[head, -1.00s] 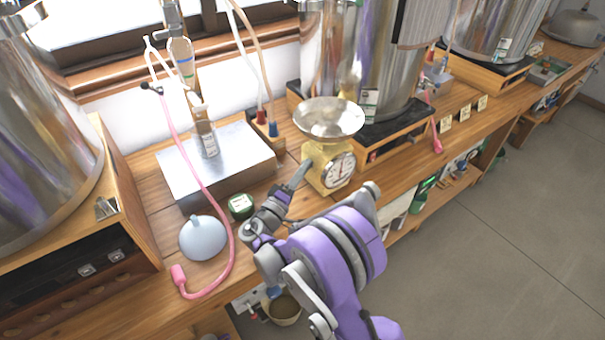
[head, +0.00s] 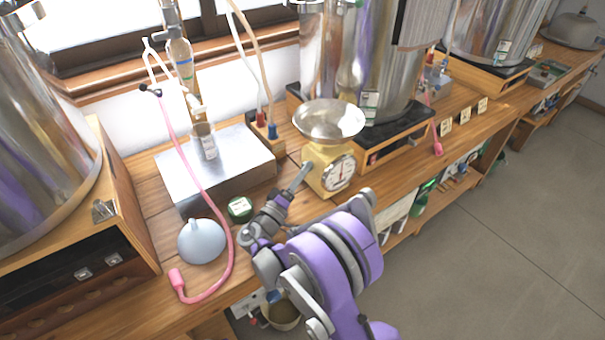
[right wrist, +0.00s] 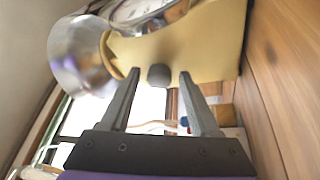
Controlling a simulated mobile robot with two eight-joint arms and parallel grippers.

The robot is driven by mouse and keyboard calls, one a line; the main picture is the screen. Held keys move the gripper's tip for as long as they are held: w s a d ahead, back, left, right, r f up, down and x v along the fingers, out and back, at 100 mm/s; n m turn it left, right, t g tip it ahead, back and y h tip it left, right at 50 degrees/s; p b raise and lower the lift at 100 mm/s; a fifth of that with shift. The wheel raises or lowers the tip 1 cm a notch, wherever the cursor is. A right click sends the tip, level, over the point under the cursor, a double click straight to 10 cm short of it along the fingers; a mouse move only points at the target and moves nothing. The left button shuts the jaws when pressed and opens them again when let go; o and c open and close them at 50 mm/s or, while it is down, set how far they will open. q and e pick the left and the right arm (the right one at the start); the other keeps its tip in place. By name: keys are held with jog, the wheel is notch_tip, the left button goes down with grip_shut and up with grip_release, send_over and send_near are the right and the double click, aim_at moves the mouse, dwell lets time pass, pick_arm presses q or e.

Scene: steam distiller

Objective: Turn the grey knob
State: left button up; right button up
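The grey knob (right wrist: 158,74) is a small dark round stub on the side of the yellow kitchen scale (right wrist: 205,45). The scale (head: 316,180) stands on the wooden counter in the head view, with a round dial on its front and a shiny metal bowl (head: 328,118) on top. My right gripper (right wrist: 159,77) is open, with one finger on each side of the knob and a visible gap to each. In the head view my right gripper (head: 303,174) reaches the scale's left side, and I cannot make out the knob there. My left gripper is not in view.
A large steel vessel (head: 365,60) stands behind the scale.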

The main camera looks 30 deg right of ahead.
dwell(0.3)
jog(key=r+v, duration=0.1)
jog(key=v, duration=0.4)
jog(key=r+v, duration=0.1)
jog(key=v, duration=0.3)
jog(key=r+v, duration=0.1)
jog(key=v, duration=0.4)
jog(key=shift+s+a+f, duration=0.15)
jog(key=shift+s+a, duration=0.2)
jog(key=shift+a, duration=0.25)
